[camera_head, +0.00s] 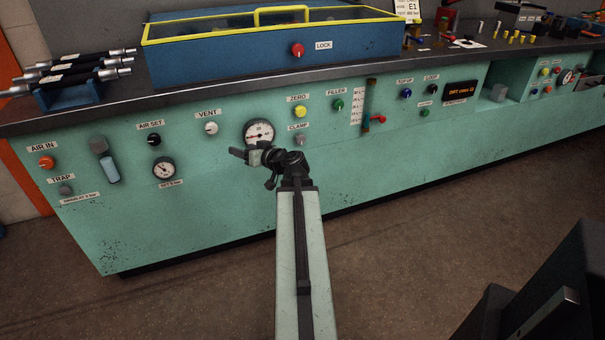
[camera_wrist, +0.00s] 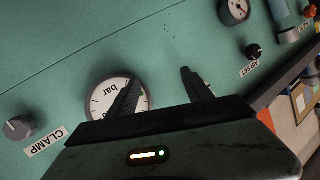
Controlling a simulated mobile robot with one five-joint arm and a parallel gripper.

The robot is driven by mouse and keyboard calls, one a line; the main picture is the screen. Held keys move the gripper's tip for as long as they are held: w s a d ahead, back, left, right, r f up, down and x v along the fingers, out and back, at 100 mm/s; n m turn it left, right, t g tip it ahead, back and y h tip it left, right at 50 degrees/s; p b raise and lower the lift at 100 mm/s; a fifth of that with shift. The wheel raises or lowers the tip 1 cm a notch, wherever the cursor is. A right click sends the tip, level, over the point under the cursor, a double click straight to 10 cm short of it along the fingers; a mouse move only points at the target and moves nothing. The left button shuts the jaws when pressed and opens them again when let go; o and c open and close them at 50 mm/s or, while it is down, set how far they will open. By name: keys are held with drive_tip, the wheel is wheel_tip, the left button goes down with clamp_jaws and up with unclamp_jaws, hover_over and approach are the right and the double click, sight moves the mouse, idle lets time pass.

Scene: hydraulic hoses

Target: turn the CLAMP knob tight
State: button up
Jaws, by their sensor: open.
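The CLAMP knob (camera_head: 300,140) is a small grey knob on the green panel, below the yellow ZERO knob and right of the large dial gauge. In the wrist view the CLAMP knob (camera_wrist: 18,128) is at the far left, beside its label. My gripper (camera_head: 240,152) is in front of the panel just below the gauge, left of the knob and apart from it. In the wrist view my gripper (camera_wrist: 163,90) has its two fingers spread with nothing between them. One finger partly covers the gauge face. I cannot tell which way the knob is turned.
The large dial gauge (camera_head: 259,134) is beside my gripper. The ZERO knob (camera_head: 299,111), green FILLER knob (camera_head: 338,104) and white VENT knob (camera_head: 211,128) are nearby. A blue case with a yellow frame (camera_head: 222,54) is on the bench above. The panel below is bare.

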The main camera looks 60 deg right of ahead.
sight(302, 140)
drive_tip(key=s+d+f+m+h+b, duration=0.2)
drive_tip(key=s+d+f+h+b, duration=0.15)
drive_tip(key=s+d, duration=0.45)
drive_tip(key=s+d+f+m+h+b, duration=0.2)
drive_tip(key=s+d+m+h+b, duration=0.15)
drive_tip(key=s+d, duration=0.45)
drive_tip(key=shift+n+g+h, duration=0.3)
drive_tip(key=shift+n, duration=0.25)
drive_tip(key=x, duration=0.8)
drive_tip(key=shift+w+d+r, duration=0.1)
drive_tip(key=shift+w+r, duration=0.15)
drive_tip(key=shift+r, duration=0.1)
drive_tip(key=shift+c, duration=0.3)
